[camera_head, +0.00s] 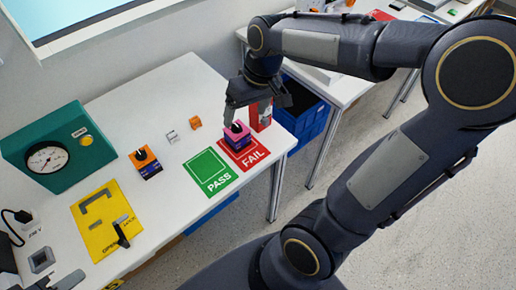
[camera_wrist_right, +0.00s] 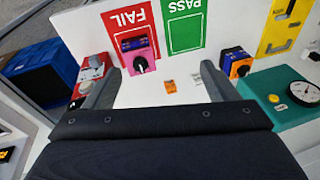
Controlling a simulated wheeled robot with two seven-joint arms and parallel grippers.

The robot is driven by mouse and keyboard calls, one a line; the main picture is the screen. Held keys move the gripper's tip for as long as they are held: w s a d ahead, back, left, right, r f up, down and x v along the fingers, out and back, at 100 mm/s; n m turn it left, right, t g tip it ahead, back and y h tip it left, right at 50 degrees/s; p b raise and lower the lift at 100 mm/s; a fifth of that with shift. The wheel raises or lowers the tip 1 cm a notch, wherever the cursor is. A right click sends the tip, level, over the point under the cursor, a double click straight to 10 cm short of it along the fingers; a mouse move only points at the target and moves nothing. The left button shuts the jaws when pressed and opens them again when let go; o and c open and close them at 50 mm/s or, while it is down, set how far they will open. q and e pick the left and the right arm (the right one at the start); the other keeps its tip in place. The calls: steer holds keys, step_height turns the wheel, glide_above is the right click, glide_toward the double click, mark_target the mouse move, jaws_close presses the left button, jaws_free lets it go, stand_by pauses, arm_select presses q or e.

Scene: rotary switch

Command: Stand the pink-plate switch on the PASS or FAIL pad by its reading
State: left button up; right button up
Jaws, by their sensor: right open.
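The pink-plate switch (camera_head: 238,135) stands on the red FAIL pad (camera_head: 252,158), toward its back edge. Its pink plate and black knob face up, and its purple body shows in front. The switch also shows in the right wrist view (camera_wrist_right: 138,45), just beyond the fingertips and nearer the left-hand finger. The green PASS pad (camera_head: 211,172) beside it is empty. My right gripper (camera_wrist_right: 160,70) is open and empty, behind the switch and apart from it. A grey part that looks like my left gripper (camera_head: 68,281) shows at the bottom-left edge, mostly cut off.
An orange-plate switch (camera_head: 146,163) stands left of the pads. A teal gauge box (camera_head: 62,148) and a yellow plate (camera_head: 100,222) with a handle are further left. Small orange (camera_head: 195,122) and grey (camera_head: 171,137) blocks lie behind. A red-and-white item (camera_head: 261,115) stands close right of the gripper.

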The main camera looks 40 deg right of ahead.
steer(key=s+a+m+t+y, duration=0.1)
steer(key=s+a+t, duration=0.2)
steer(key=s, duration=1.1)
steer(key=a, duration=0.2)
steer(key=shift+a+t+y, duration=0.3)
steer(key=shift+a, duration=0.1)
